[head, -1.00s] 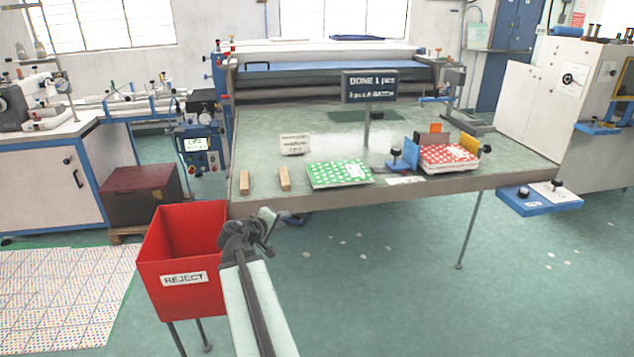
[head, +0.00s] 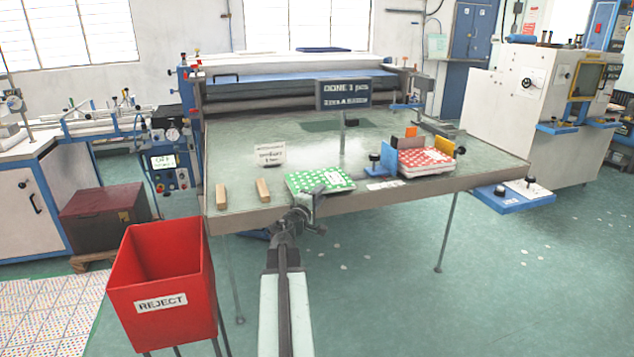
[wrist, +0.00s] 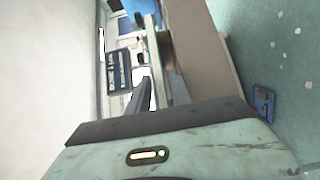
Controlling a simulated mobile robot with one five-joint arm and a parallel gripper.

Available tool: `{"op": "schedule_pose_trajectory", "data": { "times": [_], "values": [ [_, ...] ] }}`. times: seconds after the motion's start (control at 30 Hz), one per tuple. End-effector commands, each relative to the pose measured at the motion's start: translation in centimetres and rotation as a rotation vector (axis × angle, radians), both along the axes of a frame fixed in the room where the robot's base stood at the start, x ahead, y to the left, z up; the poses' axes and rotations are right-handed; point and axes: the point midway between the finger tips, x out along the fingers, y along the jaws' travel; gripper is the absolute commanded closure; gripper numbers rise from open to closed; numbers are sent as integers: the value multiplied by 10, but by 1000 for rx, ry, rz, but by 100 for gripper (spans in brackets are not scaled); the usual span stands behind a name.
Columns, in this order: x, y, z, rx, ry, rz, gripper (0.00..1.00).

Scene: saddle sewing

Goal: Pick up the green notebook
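The green notebook (head: 300,181), with white dots and a pale label, lies flat near the front edge of the table (head: 380,138). My gripper (head: 314,204) is at the table's front edge, just in front of the notebook, and overlaps its lower edge in the head view. I see no contact with it. The wrist view shows a grey finger part (wrist: 140,95) and the table edge, tilted; I cannot make out the notebook there. Whether the fingers are apart is unclear.
A red-patterned notebook stack (head: 424,161) sits among coloured guides to the right. Two wooden blocks (head: 263,190) lie to the left. A sign (head: 343,93) stands on a post behind. The red reject bin (head: 165,290) stands front left.

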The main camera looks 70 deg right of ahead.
Motion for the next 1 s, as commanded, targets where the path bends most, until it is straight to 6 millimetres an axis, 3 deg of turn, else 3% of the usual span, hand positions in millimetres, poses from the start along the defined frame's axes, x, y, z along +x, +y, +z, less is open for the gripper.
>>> {"op": "schedule_pose_trajectory", "data": {
  "times": [0.1, 0.2, 0.37, 0.47, 0.5, 1.0],
  "values": [
    [1, -26, 1, 0, 0, -1, 75],
    [1, -34, 1, 0, 0, 1, 75],
    [0, -33, 1, 0, 0, 2, 75],
    [1, -33, 1, 0, 0, 2, 97],
    [1, -33, 1, 0, 0, 2, 100],
    [1, -32, 1, 1, -1, 3, 100]
  ]
}}
